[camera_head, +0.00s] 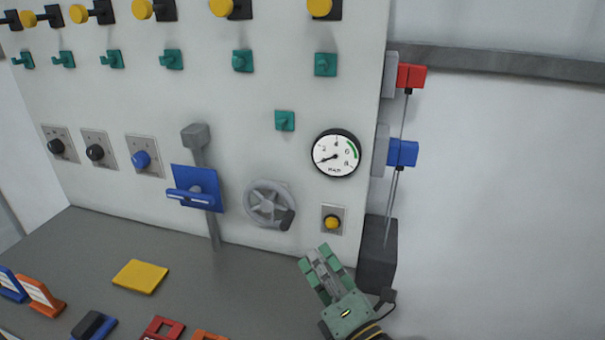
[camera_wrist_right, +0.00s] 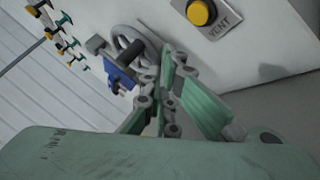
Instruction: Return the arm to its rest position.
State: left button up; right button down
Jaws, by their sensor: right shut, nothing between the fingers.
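My right gripper (camera_head: 322,262) is green with grey links and comes in from the bottom right of the head view. It is shut and empty, in front of the panel's lower right and just below the yellow push button (camera_head: 332,222). In the right wrist view my right gripper (camera_wrist_right: 175,65) points toward the panel, with the yellow button (camera_wrist_right: 200,12) above and to the right of its fingers. The fingers appear apart from the button. My left gripper is not in either view.
The white panel carries a grey handwheel (camera_head: 269,204), a gauge (camera_head: 336,153), a blue lever plate (camera_head: 196,188) and several knobs and hooks. A dark box (camera_head: 377,255) stands right of my gripper. A yellow block (camera_head: 140,276) and other coloured pieces lie on the grey table (camera_head: 225,290).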

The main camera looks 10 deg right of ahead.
jog(key=d+f+m+h, duration=0.2)
jog(key=m, duration=0.1)
jog(key=s+d+f+m+g+h, duration=0.1)
jog(key=d+m+h, duration=0.1)
jog(key=d+m, duration=0.1)
jog(key=s+d+f+m+g+h, duration=0.1)
jog(key=d+f+m+h, duration=0.1)
jog(key=m, duration=0.2)
jog(key=shift+d+f, duration=0.2)
jog(key=shift+f, duration=0.1)
jog(key=s+d+f+m+g+h, duration=0.2)
jog(key=s+d+f+m+g, duration=0.25)
jog(key=s+f+m, duration=0.3)
jog(key=s+a+f+m+g, duration=0.1)
jog(key=s+f+m+g, duration=0.3)
jog(key=s, duration=0.6)
jog(key=s+f+m+g, duration=0.3)
jog(key=s+m+g, duration=0.2)
jog(key=s, duration=0.5)
notch_tip(320, 180, down, 25)
jog(key=g, duration=0.2)
jog(key=s+d+f+p, duration=0.1)
jog(key=s+d+f, duration=0.1)
jog(key=s+f, duration=1.4)
jog(key=shift+s+d+g+y, duration=0.3)
jog(key=shift+s+d+g, duration=0.05)
jog(key=shift+s, duration=0.5)
jog(key=c, duration=2.5)
grip_release()
jog(key=shift+c, duration=0.2)
